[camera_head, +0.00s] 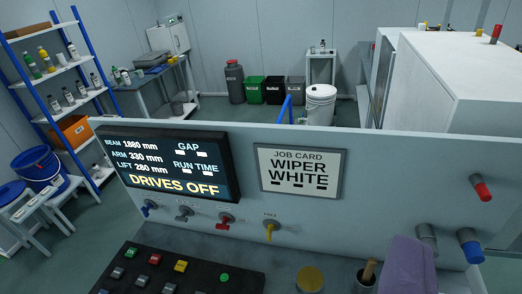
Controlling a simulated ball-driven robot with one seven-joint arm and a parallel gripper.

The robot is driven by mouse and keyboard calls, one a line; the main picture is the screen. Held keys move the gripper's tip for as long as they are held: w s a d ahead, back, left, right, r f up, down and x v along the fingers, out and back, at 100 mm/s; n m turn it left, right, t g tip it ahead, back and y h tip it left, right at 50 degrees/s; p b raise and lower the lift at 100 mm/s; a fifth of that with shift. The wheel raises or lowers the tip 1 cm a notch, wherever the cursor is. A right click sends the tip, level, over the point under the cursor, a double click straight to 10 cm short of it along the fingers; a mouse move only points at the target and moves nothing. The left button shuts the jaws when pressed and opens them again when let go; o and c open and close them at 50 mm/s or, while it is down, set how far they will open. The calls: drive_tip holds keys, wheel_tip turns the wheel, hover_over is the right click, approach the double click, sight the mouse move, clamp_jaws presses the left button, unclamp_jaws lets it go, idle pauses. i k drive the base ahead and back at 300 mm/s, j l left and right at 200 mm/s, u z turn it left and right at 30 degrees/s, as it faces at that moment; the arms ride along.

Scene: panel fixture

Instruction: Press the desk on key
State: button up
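A black key desk (135,284) shows at the lower left, cut off by the bottom edge. It carries several small keys: a green round key (224,277), a yellow key (181,266), a red key (155,259) and grey ones. The key labels are too small to read, so I cannot tell which is the desk on key. A dark display (170,165) above the desk reads "DRIVES OFF" in yellow. My gripper is not in view.
Below the display, blue, grey, red and yellow valve handles (271,230) stick out from the panel (390,190). A job card (301,170) reads "WIPER WHITE". Right of the desk are a brass-coloured disc (310,279), a brush-like handle (369,271) and a purple block (409,264). Red and blue knobs protrude at right.

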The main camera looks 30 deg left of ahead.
sight(132, 252)
drive_tip(key=u, duration=1.75)
